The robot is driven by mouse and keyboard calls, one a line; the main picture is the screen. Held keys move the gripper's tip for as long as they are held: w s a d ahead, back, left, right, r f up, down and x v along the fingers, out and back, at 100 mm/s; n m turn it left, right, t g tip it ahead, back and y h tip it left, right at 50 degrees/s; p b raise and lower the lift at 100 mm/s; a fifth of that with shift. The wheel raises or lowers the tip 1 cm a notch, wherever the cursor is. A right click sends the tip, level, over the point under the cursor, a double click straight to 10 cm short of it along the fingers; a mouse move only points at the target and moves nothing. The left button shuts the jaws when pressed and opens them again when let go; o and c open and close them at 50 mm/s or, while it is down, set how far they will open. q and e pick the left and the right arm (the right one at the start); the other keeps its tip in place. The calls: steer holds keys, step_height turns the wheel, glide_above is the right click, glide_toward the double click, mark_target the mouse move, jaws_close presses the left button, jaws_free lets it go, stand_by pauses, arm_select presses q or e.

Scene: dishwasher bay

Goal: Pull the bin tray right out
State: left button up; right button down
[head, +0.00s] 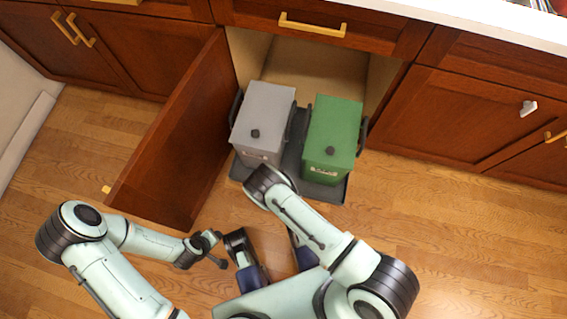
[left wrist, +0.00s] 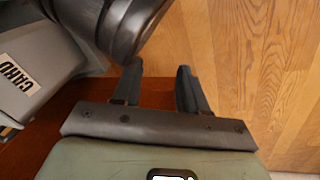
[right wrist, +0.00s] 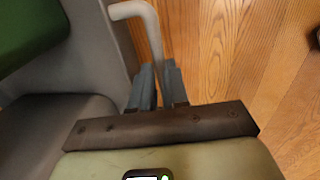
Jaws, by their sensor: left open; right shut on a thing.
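The dark grey bin tray (head: 325,193) stands out in front of the open cabinet, carrying a grey bin (head: 262,115) and a green bin (head: 334,125). My right gripper (right wrist: 158,88) is shut on a pale bent handle (right wrist: 148,30) at the tray's front. In the head view my own right arm hides this grip. My left gripper (head: 218,250) is open and empty, apart from the tray, in front of the open door. In the left wrist view its fingers (left wrist: 158,88) are spread, with the grey bin's label (left wrist: 15,77) to the left.
The open cabinet door (head: 175,140) stands to the left of the tray. The cabinet's pale inside (head: 310,62) shows behind the bins. Closed cabinet fronts (head: 450,115) are on the right. The wooden floor (head: 450,235) at the right is clear.

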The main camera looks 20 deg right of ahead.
steer(key=c, duration=1.1)
jaws_free()
steer(key=shift+r, duration=0.1)
arm_select(q)
steer(key=s+d+r+g+h+p, duration=0.1)
steer(key=s+d+r+p, duration=0.2)
steer(key=r+p, duration=0.2)
steer(key=shift+s+d+r+m, duration=0.2)
steer(key=shift+s+r+m, duration=0.1)
steer(key=shift+r, duration=0.3)
arm_select(e)
steer(key=r, duration=0.4)
steer(key=s+a+r, duration=0.1)
steer(key=r, duration=0.3)
steer(key=s+r, duration=0.1)
steer(key=r, duration=0.4)
steer(key=shift+a, duration=0.2)
arm_select(q)
steer(key=shift+w, duration=0.1)
